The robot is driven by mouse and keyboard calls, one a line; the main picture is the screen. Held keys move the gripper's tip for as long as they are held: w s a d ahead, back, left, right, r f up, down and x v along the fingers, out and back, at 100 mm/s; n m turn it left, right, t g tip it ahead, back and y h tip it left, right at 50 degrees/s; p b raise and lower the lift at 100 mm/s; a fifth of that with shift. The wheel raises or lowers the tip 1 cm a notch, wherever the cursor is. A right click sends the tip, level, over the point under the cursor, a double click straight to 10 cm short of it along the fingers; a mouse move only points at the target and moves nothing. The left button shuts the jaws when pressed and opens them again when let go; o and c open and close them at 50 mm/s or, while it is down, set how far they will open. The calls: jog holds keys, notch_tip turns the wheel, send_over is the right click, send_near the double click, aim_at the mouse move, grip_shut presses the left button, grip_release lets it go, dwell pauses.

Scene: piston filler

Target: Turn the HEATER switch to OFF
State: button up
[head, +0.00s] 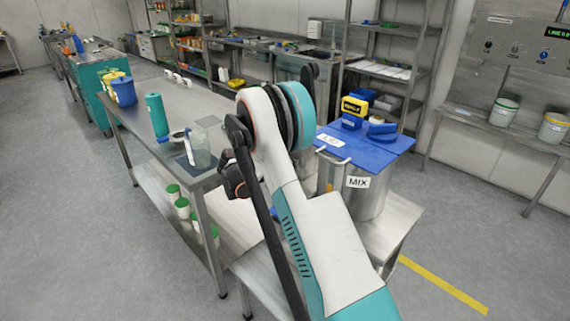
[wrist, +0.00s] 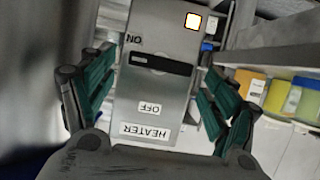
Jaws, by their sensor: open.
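The wrist view shows the grey HEATER switch box (wrist: 170,85) with its lettering upside down. Its dark bar-shaped switch handle (wrist: 162,64) lies nearly crosswise, with a pale mark at its left end. The ON label (wrist: 134,39) is above that left end; the OFF label (wrist: 150,108) is below the handle. The HEATER label (wrist: 145,131) is at the bottom. An orange-white lamp (wrist: 193,20) is lit at the top right. My gripper (wrist: 160,70) is open, its green-padded fingers on either side of the box; contact cannot be told. In the head view, my arm hides the gripper and switch.
A steel MIX vessel (head: 350,205) with a blue lid (head: 385,139) stands right of my arm. A steel bench (head: 180,110) with bottles and a clear jug (head: 196,148) is at left. Yellow tubs (wrist: 278,96) are at right in the wrist view. Floor is clear at front left.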

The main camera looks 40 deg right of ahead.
jog(key=shift+d+f, duration=0.25)
jog(key=shift+d, duration=0.35)
jog(key=c, duration=1.1)
jog(key=shift+o, duration=0.2)
